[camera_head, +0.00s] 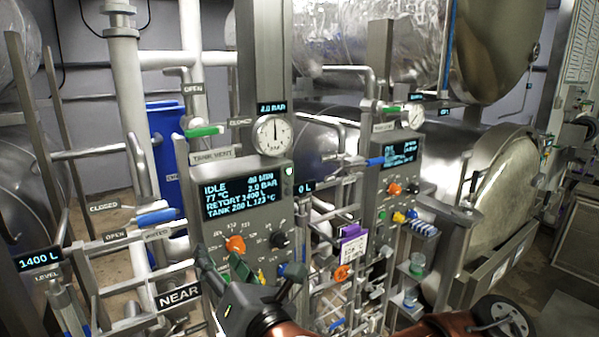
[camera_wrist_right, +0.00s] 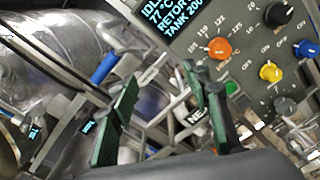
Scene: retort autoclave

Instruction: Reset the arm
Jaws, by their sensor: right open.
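My right arm (camera_head: 425,326) comes in from the lower right in the head view. Its gripper (camera_head: 248,274) is in front of the lower part of the near control panel (camera_head: 241,172), with its two fingers spread. In the right wrist view the gripper (camera_wrist_right: 162,92) is open, with dark green finger pads and nothing between them. The orange knob (camera_head: 236,244) is just above the gripper in the head view; it also shows in the wrist view (camera_wrist_right: 217,49). I cannot tell whether a finger touches the panel. My left gripper is not in view.
The near panel has a display (camera_head: 241,194) reading IDLE, a round gauge (camera_head: 273,135) and a green-handled valve (camera_head: 204,131). A blue-handled valve (camera_head: 158,216) is at the left. A second panel (camera_head: 393,165) and a metal vessel (camera_head: 497,180) stand at the right. Pipes crowd the area.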

